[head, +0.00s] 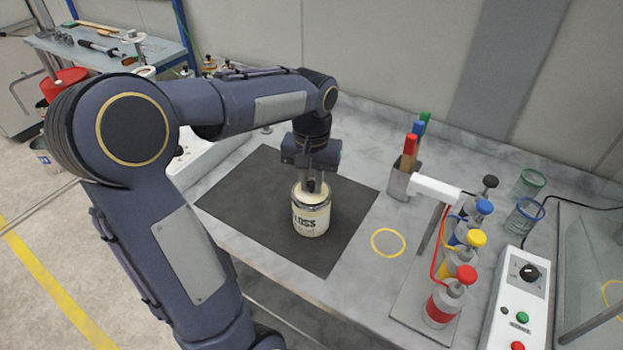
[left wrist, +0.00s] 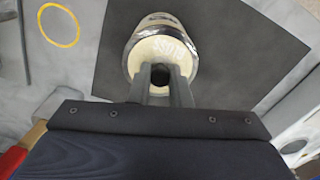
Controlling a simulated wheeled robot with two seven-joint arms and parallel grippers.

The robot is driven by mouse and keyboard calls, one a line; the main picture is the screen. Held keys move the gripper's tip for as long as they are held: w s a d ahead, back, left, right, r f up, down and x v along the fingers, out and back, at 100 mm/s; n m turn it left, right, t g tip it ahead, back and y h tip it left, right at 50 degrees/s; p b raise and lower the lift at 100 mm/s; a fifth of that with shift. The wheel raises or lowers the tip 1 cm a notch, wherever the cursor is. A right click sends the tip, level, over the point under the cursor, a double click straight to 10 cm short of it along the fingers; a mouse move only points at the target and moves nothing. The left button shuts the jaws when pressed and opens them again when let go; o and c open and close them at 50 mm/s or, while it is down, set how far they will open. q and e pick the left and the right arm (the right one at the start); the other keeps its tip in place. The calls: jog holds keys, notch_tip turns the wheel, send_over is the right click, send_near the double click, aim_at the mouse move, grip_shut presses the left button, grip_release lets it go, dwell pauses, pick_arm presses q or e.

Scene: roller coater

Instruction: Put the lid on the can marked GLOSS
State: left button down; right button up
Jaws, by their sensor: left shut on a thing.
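The can marked GLOSS (head: 311,221) stands upright on the dark mat, with a cream body and dark lettering. My left gripper (head: 314,184) points down right over its top, fingers closed on a small dark knob. The pale lid (head: 303,196) under the knob is at the can's mouth; I cannot tell whether it is fully seated. In the left wrist view the fingers (left wrist: 163,80) hold the dark knob, with the can (left wrist: 160,48) just beyond, its lettering upside down. The fingers hide part of the lid. My right gripper is not in view.
The dark mat (head: 245,190) has free room around the can. A yellow ring (head: 388,243) marks the bench to its right. A holder with coloured handles (head: 403,178), a rack of colour-capped bottles (head: 440,302) and a control box (head: 517,300) stand further right.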

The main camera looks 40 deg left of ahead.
pick_arm(q)
jog(key=c, duration=1.3)
grip_release()
jog(key=shift+o, duration=0.6)
jog(key=o, duration=0.4)
jog(key=shift+r, duration=0.15)
jog(key=shift+r+p, duration=3.1)
jog(key=shift+r, duration=0.3)
grip_shut()
